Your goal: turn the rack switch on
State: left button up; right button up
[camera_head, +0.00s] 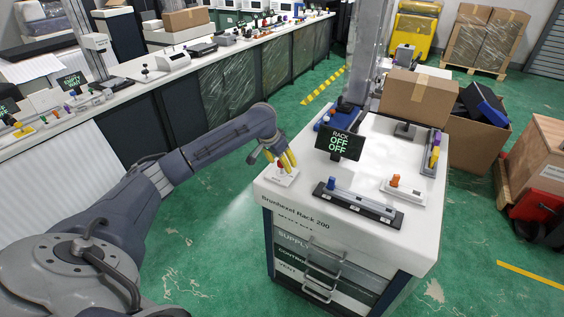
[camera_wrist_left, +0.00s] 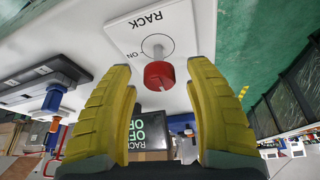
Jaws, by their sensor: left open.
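The rack switch is a red knob (camera_wrist_left: 159,75) on a short metal stem, on a white plate (camera_wrist_left: 140,28) marked RACK and ON. In the head view the plate (camera_head: 287,181) lies at the left front corner of the white cabinet top, the knob partly behind the fingers. My left gripper (camera_head: 286,157) is at the switch from above. In the left wrist view its yellow fingers (camera_wrist_left: 160,72) are open on either side of the knob, with visible gaps. A black display (camera_head: 339,144) reads RACK OFF OFF. My right gripper is not in view.
On the cabinet top (camera_head: 385,220) sit a dark rail with a blue knob (camera_head: 331,183) and a white plate with an orange knob (camera_head: 395,180). A cardboard box (camera_head: 417,97) stands behind. Green floor is clear left of the cabinet.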

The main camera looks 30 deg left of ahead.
pick_arm(q)
grip_shut()
dwell(0.3)
dwell(0.3)
jog(key=m, duration=0.2)
jog(key=m+h, duration=0.1)
jog(key=m, duration=0.1)
jog(key=shift+r+g+h, duration=0.1)
jog(key=shift+g+h, duration=0.2)
jog(key=m+g+h, duration=0.1)
jog(key=m, duration=0.3)
jog(key=shift+w+m, duration=0.1)
jog(key=shift+m, duration=0.2)
jog(key=m+g, duration=0.1)
jog(key=m, duration=0.2)
jog(key=m+g+h, duration=0.1)
jog(key=m, duration=0.2)
jog(key=shift+d+g, duration=0.1)
jog(key=shift+g, duration=0.2)
jog(key=shift+m+g, duration=0.6)
jog(key=shift+m, duration=1)
jog(key=shift+d, duration=0.1)
